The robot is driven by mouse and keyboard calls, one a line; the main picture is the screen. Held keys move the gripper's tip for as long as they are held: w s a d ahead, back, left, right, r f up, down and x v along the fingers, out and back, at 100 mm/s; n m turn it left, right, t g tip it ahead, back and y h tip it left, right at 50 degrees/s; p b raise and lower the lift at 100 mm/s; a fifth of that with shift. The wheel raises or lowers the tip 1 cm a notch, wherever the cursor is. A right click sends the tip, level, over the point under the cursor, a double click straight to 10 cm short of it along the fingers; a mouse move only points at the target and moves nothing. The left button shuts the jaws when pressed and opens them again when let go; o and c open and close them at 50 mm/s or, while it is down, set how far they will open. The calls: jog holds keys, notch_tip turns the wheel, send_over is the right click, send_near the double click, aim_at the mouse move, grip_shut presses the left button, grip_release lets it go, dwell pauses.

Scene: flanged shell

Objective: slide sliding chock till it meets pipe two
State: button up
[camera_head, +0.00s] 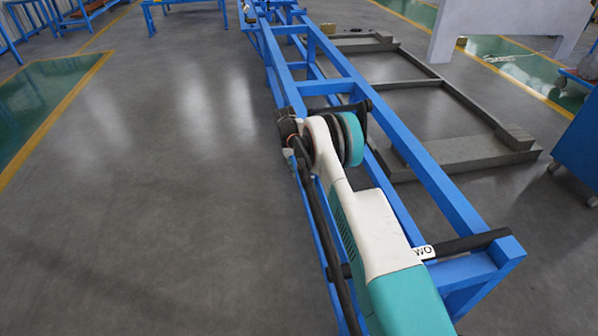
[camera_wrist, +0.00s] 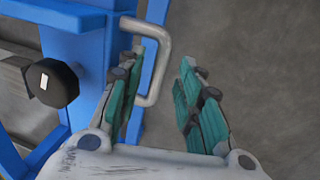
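Pipe two (camera_head: 465,245) is a dark bar across the near end of the blue frame in the head view. Its white label shows only "WO", the rest being hidden by my arm. In the wrist view, a grey U-shaped handle (camera_wrist: 163,62) sticks out from blue metal (camera_wrist: 85,45), which may be the sliding chock. My gripper (camera_wrist: 162,72) has its teal fingers apart, with the handle's outer bar between them, closer to the left finger. No grip on it shows. In the head view I cannot make out the gripper or the chock.
The long blue frame (camera_head: 420,165) runs away from me, with another dark crossbar (camera_head: 358,107) farther along. A grey frame (camera_head: 480,150) lies on the floor at right. Open floor (camera_head: 170,200) is at left. In the wrist view, a dark round end (camera_wrist: 52,84) sits at left.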

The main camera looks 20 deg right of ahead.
jog(key=shift+f, duration=0.3)
grip_shut()
jog(key=shift+s, duration=0.15)
